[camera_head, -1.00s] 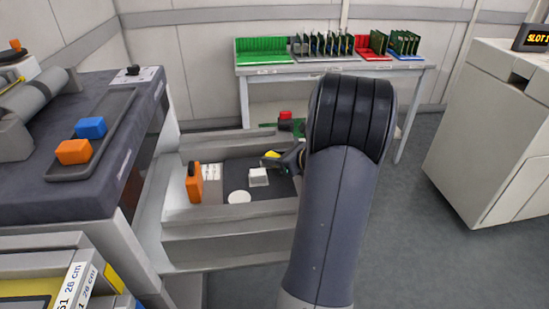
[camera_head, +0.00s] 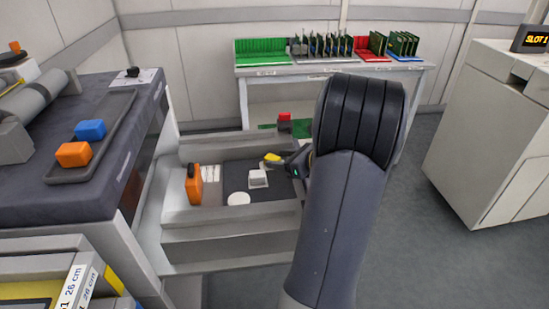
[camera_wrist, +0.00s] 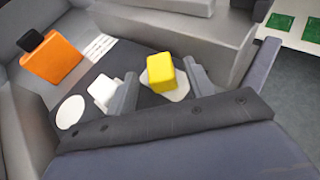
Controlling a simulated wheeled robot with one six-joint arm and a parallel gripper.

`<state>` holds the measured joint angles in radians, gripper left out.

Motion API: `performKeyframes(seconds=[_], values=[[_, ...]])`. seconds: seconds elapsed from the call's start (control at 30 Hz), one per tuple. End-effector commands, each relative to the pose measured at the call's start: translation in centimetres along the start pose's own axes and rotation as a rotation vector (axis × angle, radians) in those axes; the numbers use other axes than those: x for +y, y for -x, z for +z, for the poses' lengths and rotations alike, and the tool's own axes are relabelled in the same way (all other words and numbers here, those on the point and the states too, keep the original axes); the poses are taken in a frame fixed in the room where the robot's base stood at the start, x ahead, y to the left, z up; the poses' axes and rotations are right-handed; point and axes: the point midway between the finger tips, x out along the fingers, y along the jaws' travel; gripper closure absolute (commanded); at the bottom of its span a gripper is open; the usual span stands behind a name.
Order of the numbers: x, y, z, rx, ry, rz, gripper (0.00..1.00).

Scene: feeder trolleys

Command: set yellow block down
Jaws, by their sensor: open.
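The yellow block (camera_head: 273,157) is in the open drawer (camera_head: 232,232), toward its far right. In the wrist view the yellow block (camera_wrist: 161,73) is upright over a pale patch, and it appears to rest there. My gripper (camera_head: 288,163) is open beside it. In the wrist view, my gripper's grey fingers (camera_wrist: 159,80) stand apart, one on either side of the block, with a visible gap on each side. A white block (camera_head: 258,177) stands close by, left of the fingers in the wrist view (camera_wrist: 102,90). My arm hides the drawer's right end.
An orange block-like item with a black top (camera_head: 194,185) and a white disc (camera_head: 239,198) are in the drawer. The drawer walls rise around them. A tray (camera_head: 107,140) with blue and orange blocks lies on the left bench. A rack table (camera_head: 340,73) stands behind.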

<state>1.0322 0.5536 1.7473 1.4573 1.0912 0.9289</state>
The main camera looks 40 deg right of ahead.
Motion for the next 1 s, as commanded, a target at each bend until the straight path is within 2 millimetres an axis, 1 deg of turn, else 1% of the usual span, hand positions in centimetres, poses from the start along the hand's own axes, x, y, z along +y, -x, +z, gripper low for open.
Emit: performKeyframes(seconds=[0.03,0.2,0.3,0.4,0.5,0.6,1.0], values=[[-0.1,1.4,0.1,0.000,0.000,-0.006,0.50],[-0.1,5.1,0.1,0.000,-0.001,-0.005,0.50],[-0.1,6.8,0.1,0.000,-0.001,-0.003,0.50],[-0.1,8.0,0.1,-0.001,-0.001,-0.002,0.50],[0.0,8.8,0.0,0.001,-0.001,-0.001,0.50],[0.0,9.1,0.0,0.000,-0.001,0.000,0.50],[0.0,9.1,0.0,0.000,0.000,0.001,0.50]])
